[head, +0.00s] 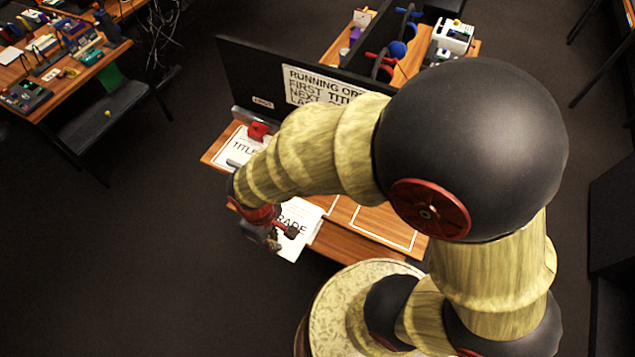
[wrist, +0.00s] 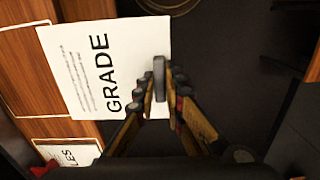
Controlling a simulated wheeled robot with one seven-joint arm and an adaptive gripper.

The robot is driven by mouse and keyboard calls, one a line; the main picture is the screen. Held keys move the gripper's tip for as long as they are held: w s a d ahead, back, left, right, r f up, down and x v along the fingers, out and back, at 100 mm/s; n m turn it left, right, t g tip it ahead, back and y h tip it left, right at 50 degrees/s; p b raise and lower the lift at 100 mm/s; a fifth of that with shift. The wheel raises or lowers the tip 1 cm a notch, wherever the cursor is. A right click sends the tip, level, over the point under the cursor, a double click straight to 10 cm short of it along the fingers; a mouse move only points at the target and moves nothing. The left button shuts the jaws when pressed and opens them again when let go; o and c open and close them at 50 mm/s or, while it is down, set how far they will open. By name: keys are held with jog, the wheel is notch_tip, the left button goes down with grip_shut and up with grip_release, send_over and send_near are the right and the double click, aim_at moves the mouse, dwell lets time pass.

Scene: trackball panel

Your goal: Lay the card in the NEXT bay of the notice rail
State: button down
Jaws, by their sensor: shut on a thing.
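A white card printed GRADE (head: 303,212) is held by one edge in my gripper (head: 272,234). In the wrist view the card (wrist: 75,70) sticks out to the left of my gripper (wrist: 163,84), whose fingers are shut on its right edge. The card overlaps the front edge of the wooden notice rail (head: 340,243). The rail has white-outlined bays. The left bay holds a TITLES card (head: 236,152), partly visible in the wrist view (wrist: 72,153). The right bay (head: 385,224) looks empty. The middle bay is largely hidden by my arm and the card.
A running-order sign (head: 318,88) on a dark panel stands behind the rail; my arm covers its right part. A red object (head: 258,131) sits near the TITLES card. Other desks with equipment (head: 70,50) stand at the far left. Dark floor lies in front of the rail.

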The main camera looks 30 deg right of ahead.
aim_at(304, 216)
jog(key=shift+w+d+r, duration=0.1)
jog(key=shift+w+r, duration=0.05)
jog(key=shift+w+d, duration=0.25)
jog(key=shift+d, duration=0.1)
jog(key=w+d, duration=0.3)
jog(key=d, duration=0.1)
jog(key=w+d, duration=0.4)
jog(key=d, duration=0.1)
jog(key=w+d, duration=0.3)
jog(key=d, duration=0.1)
jog(key=shift+w+d+p, duration=0.15)
jog(key=shift+d+p, duration=0.1)
jog(key=shift+p, duration=0.05)
jog(key=shift+f, duration=1.8)
jog(key=shift+a+f, duration=0.1)
jog(key=shift+f, duration=0.05)
jog(key=c, duration=1.9)
grip_release()
